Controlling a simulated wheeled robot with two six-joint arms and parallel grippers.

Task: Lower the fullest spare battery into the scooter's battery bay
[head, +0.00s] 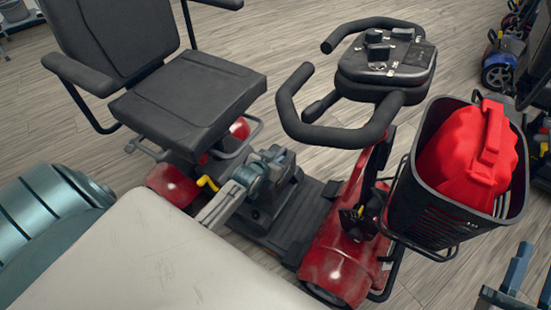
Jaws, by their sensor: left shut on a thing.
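The red scooter (335,255) stands in the middle, with a black seat, looped handlebars and a dark footboard (312,215). My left gripper (276,178) is low between the seat and the steering column, above the footboard. No charge marking is readable. My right gripper (535,268) shows partly at the lower right edge, fingers apart and empty.
The seat (188,100) and handlebar (340,130) flank the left gripper closely. Other scooters (503,60) stand at the upper right.

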